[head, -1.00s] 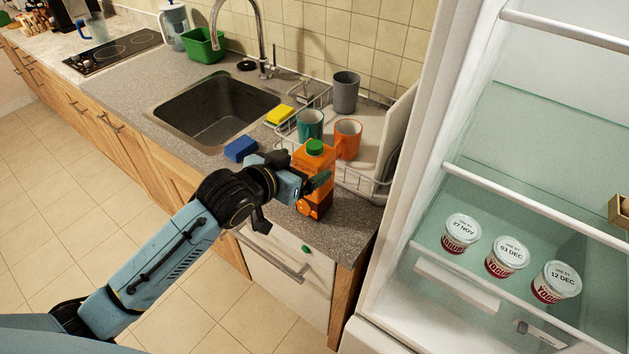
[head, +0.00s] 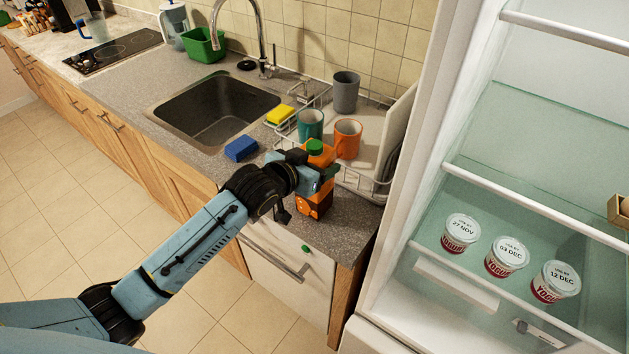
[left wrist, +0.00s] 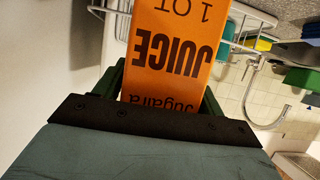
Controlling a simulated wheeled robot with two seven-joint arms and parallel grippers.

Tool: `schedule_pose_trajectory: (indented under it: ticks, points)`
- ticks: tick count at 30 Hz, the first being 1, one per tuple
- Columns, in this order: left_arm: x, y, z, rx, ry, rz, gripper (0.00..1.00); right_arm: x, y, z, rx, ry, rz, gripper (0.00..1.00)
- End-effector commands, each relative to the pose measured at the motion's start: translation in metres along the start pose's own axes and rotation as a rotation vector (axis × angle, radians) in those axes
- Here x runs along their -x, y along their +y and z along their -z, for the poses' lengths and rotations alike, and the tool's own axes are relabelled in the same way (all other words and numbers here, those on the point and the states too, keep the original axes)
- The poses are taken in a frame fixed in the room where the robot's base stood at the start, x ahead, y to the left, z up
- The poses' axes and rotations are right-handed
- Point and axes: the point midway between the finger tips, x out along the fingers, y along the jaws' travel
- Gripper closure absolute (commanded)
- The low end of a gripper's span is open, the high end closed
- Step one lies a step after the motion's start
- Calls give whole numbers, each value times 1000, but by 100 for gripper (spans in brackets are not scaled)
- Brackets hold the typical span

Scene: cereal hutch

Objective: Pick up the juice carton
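The orange juice carton (head: 314,193) with a green cap stands upright on the counter near its right front corner. Its lettered front (left wrist: 178,45) fills the top middle of the left wrist view, with the print upside down. My left gripper (head: 322,172) is at the carton's upper part. In the left wrist view the green fingers (left wrist: 163,95) lie on either side of the carton. Their far ends are hidden by it, and I cannot tell whether they press on it. My right gripper is not in view.
A dish rack (head: 352,178) with a teal mug (head: 311,125), an orange mug (head: 347,140) and a grey cup (head: 345,92) stands close behind the carton. A blue sponge (head: 241,149) lies by the sink (head: 215,112). The open fridge (head: 415,150) is at right.

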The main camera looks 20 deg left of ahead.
Motion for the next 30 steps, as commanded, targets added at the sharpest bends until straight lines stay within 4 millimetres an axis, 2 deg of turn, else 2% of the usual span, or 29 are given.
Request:
schedule_pose_trajectory:
  ticks: [2,15,25,30]
  points:
    - [0,0,0,0,0,0,41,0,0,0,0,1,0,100]
    - [0,0,0,-1,-1,0,99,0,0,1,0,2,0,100]
    - [1,0,6,-1,10,0,100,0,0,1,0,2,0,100]
    - [8,-1,24,-1,14,0,100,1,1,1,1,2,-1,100]
